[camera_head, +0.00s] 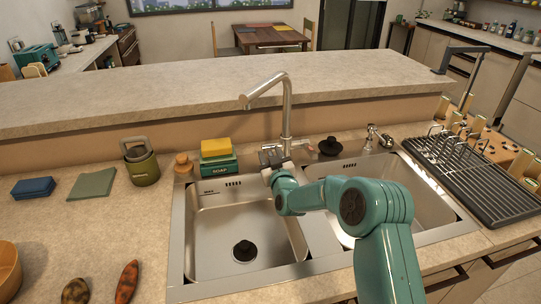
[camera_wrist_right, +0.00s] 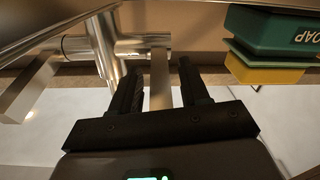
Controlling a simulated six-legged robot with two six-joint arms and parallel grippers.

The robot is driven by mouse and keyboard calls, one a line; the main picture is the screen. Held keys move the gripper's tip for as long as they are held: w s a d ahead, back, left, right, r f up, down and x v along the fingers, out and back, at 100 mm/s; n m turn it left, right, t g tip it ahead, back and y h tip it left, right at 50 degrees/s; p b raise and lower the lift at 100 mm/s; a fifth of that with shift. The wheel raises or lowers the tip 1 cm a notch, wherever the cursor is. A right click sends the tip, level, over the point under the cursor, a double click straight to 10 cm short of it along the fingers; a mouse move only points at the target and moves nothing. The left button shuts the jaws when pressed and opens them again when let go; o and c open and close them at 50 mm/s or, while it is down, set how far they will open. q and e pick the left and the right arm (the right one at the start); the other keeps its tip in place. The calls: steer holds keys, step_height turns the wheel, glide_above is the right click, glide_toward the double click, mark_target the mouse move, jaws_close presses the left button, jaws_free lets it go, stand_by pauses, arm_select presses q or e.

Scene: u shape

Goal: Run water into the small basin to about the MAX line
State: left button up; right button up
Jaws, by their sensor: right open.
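The small basin (camera_head: 215,236) is the left one of a steel double sink. A small dark mark, too small to read, is on its back wall at the upper left. A black round piece (camera_head: 245,251) sits at its drain. No water shows in it. The faucet (camera_head: 286,110) stands behind the sink, its spout turned left over the small basin, with no stream showing. My right gripper (camera_head: 272,157) is at the faucet's base. In the wrist view my right gripper (camera_wrist_right: 162,88) is open, its fingers on either side of the flat metal lever (camera_wrist_right: 160,78); contact is unclear.
A green soap box (camera_head: 219,167) with a yellow sponge (camera_head: 215,147) stands left of the faucet. A black plug (camera_head: 330,146) lies on the rim to the right. My right arm crosses the right basin (camera_head: 425,207). A black dish rack (camera_head: 480,180) stands at the right.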

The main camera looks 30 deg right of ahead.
steer(key=shift+f, duration=0.15)
jaws_close()
steer(key=shift+w+r+p, duration=0.1)
steer(key=shift+r+p, duration=0.3)
steer(key=shift+p, duration=0.05)
steer(key=g+p, duration=0.1)
steer(key=p, duration=0.1)
steer(key=r+g+p, duration=0.1)
steer(key=p, duration=0.2)
steer(key=r+g+p, duration=0.1)
steer(key=g+p, duration=0.1)
steer(key=p, duration=0.1)
steer(key=shift+w+d+r+y, duration=0.1)
steer(key=shift+w+d+y, duration=0.1)
steer(key=shift+w+y, duration=0.2)
steer(key=shift+f+g+p, duration=0.25)
steer(key=shift+g+p, duration=0.05)
steer(key=shift+p, duration=0.25)
